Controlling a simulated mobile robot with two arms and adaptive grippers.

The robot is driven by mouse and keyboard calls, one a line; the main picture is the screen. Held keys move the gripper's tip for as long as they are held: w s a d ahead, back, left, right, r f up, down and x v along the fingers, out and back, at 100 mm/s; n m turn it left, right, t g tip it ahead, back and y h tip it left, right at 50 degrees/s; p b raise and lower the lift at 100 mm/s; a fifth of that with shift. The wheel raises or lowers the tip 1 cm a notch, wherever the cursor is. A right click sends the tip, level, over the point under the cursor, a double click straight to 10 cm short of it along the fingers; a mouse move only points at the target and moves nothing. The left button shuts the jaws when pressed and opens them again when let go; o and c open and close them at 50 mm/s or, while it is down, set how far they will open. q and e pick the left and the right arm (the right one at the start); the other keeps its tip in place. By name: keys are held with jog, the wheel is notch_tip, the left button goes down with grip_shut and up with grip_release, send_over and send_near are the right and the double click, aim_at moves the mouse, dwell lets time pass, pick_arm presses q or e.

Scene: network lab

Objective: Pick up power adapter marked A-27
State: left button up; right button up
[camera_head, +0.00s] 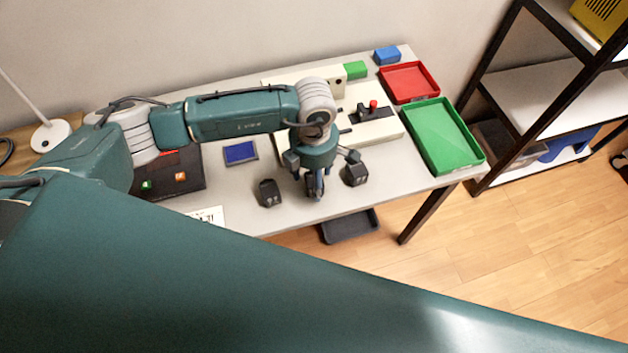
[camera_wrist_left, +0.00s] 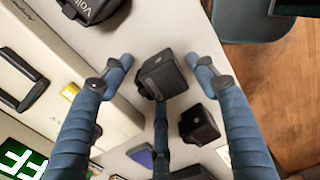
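My left gripper (camera_head: 315,185) points down over the table's front part, with its fingers spread. In the left wrist view, a black power adapter (camera_wrist_left: 165,72) lies between and below the open fingertips (camera_wrist_left: 163,78), with gaps at both sides. My gripper largely hides it in the head view. A second black adapter (camera_head: 270,193) stands to the left of the gripper; it also shows in the wrist view (camera_wrist_left: 198,125). A third black adapter (camera_head: 356,174) stands to the right, with partly visible white lettering in the wrist view (camera_wrist_left: 92,8). I cannot read A-27 on any adapter.
A partly hidden white card (camera_head: 206,214) lies near the front edge. A device with a red knob (camera_head: 373,104), a blue-screened box (camera_head: 240,152), a green tray (camera_head: 469,138) and a red tray (camera_head: 408,81) are on the table. A shelf (camera_head: 540,98) stands right.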

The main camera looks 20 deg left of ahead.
pick_arm(q)
jog(key=c, duration=1)
jog(key=shift+r, duration=0.1)
